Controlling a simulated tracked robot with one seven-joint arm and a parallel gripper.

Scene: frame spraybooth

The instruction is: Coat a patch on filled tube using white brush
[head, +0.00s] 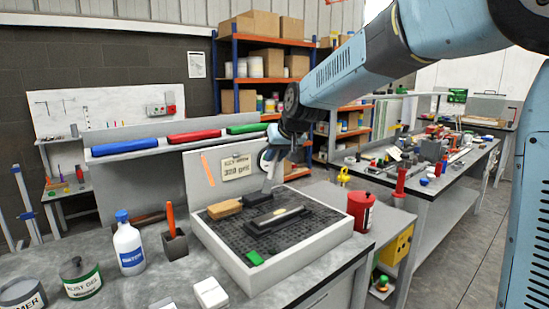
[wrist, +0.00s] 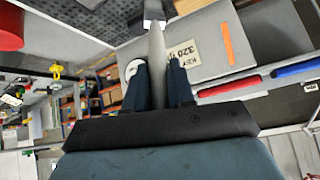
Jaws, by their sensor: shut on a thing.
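My gripper (head: 272,164) is shut on the pale grey-white handle of a brush (head: 268,184), held pointing down above the back of the tray. A dark bar with a pale yellowish patch on top (head: 279,213), seemingly the filled tube, lies on dark supports in the tray. The brush appears behind and above it; whether its tip touches anything is unclear. The tube is not clearly visible in the wrist view.
The light-rimmed tray (head: 300,262) also holds a tan block (head: 225,208) and a green piece (head: 254,257). A white bottle (head: 129,248), a holder with an orange handle (head: 175,242) and jars stand left. A red can (head: 361,211) stands right. A signed panel (head: 200,182) rises behind.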

